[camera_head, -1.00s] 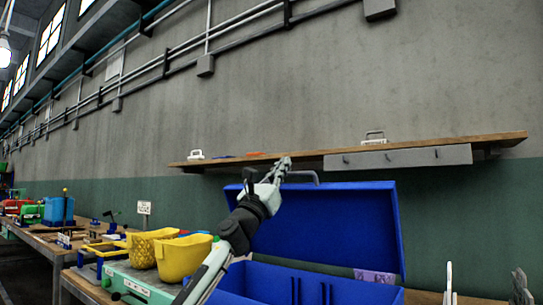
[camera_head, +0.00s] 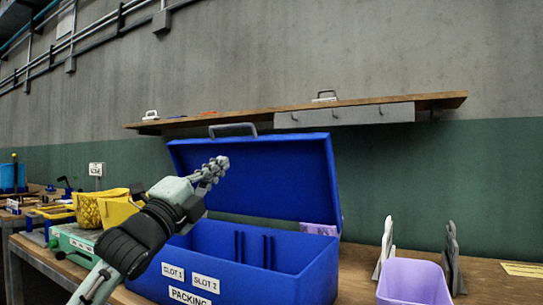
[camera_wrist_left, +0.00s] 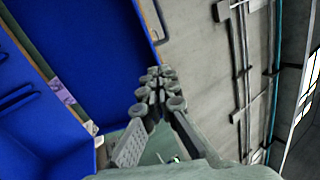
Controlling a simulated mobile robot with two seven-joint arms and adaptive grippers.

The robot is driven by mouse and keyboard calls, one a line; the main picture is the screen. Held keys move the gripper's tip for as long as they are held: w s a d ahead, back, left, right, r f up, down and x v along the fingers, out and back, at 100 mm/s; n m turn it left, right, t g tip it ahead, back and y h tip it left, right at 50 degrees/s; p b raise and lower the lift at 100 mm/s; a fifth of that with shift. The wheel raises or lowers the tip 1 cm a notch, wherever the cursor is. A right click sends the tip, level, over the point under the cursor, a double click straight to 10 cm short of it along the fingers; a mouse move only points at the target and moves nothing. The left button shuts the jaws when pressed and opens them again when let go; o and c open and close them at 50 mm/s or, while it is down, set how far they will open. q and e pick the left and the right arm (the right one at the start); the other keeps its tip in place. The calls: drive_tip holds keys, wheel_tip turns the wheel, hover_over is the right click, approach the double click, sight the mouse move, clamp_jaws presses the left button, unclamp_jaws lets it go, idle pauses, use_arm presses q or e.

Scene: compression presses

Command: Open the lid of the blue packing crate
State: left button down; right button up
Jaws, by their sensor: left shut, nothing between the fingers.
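The blue packing crate (camera_head: 300,282) stands on the workbench, with labels for slot 1, slot 2 and packing on its front. Its blue lid (camera_head: 285,178) stands raised at the back, tilted up and open, with a grey handle (camera_head: 233,129) on its top edge. My left gripper (camera_head: 217,168) is in front of the lid's left part, above the crate, shut and empty. In the left wrist view my left gripper (camera_wrist_left: 158,85) shows closed fingers, with the lid (camera_wrist_left: 95,45) to their left and apart from them. My right gripper is not in view.
A purple bin (camera_head: 412,283) and grey upright holders (camera_head: 450,258) stand right of the crate. Yellow baskets (camera_head: 117,209) sit on a green-topped unit at the left. A wooden shelf (camera_head: 440,101) runs along the wall above.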

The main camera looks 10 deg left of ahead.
use_arm(q)
drive_tip(key=s+d+f+n, duration=0.1)
drive_tip(key=p, duration=0.2)
approach(262, 141)
drive_tip(key=shift+g+h, duration=0.3)
drive_tip(key=shift+h, duration=0.1)
drive_tip(key=x, duration=0.6)
drive_tip(key=shift+a+r, duration=0.15)
drive_tip(key=shift+a, duration=0.05)
drive_tip(key=shift+w+d+r, duration=0.15)
drive_tip(key=shift+w, duration=0.25)
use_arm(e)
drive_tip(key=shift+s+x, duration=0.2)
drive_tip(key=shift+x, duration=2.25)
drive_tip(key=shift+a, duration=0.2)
